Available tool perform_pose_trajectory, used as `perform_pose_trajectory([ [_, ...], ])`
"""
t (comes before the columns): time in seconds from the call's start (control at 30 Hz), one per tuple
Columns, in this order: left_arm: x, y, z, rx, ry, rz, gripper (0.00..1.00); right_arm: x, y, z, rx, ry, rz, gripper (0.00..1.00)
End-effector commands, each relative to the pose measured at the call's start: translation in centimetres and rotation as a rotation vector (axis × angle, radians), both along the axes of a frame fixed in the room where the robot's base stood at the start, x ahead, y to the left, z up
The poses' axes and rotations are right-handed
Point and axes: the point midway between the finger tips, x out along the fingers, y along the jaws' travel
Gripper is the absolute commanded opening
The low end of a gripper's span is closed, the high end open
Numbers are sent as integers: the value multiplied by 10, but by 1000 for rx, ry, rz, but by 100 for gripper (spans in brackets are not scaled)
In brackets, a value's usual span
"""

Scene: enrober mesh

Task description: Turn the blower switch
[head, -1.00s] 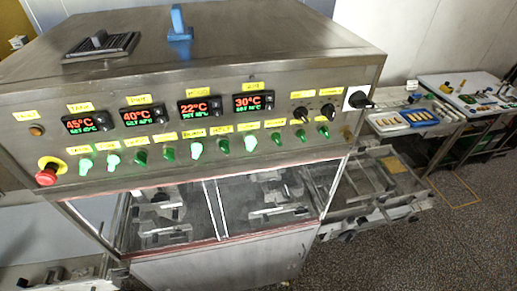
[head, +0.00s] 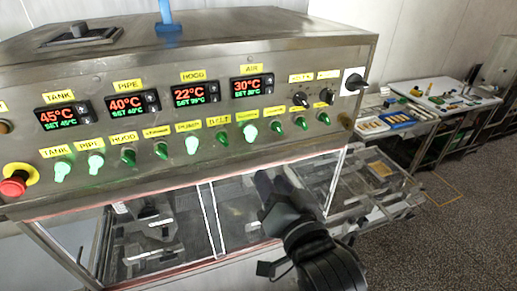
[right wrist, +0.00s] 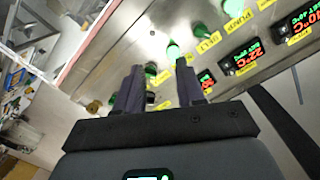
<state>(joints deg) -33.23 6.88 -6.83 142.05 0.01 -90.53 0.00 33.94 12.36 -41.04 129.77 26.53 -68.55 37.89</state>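The control panel (head: 215,125) has a row of green switches under small yellow labels. Some switches glow pale green, others are dark. The blower label cannot be read for certain. A lit switch (head: 250,132) right of the middle is above my right gripper (head: 271,180), which is in front of the panel's lower edge. In the right wrist view the gripper (right wrist: 160,80) has its two fingers apart with nothing held between them. A lit switch (right wrist: 173,50) shows beyond the gap, close to one fingertip, with no clear contact. My left gripper is not in view.
A red emergency button (head: 14,184) is at the panel's left end. Black knobs (head: 300,99) and a larger black switch (head: 356,82) are at its right. Temperature displays (head: 195,93) sit above the switches. A side table (head: 400,118) with trays stands at the right.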

Motion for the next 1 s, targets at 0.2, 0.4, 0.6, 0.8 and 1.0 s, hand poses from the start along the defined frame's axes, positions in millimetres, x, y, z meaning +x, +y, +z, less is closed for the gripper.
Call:
perform_pose_trajectory([
  [0.2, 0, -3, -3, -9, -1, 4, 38, 3, 0, 31, -2, -74, -2, 38],
  [0.4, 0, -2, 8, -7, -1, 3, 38, 24, 7, 34, -3, -73, -4, 38],
  [0.6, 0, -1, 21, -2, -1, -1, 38, 55, 17, 35, -2, -74, -3, 38],
  [0.8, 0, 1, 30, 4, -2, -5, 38, 82, 26, 34, -3, -74, -3, 38],
  [1.0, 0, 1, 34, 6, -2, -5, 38, 98, 31, 33, -2, -74, -2, 38],
])
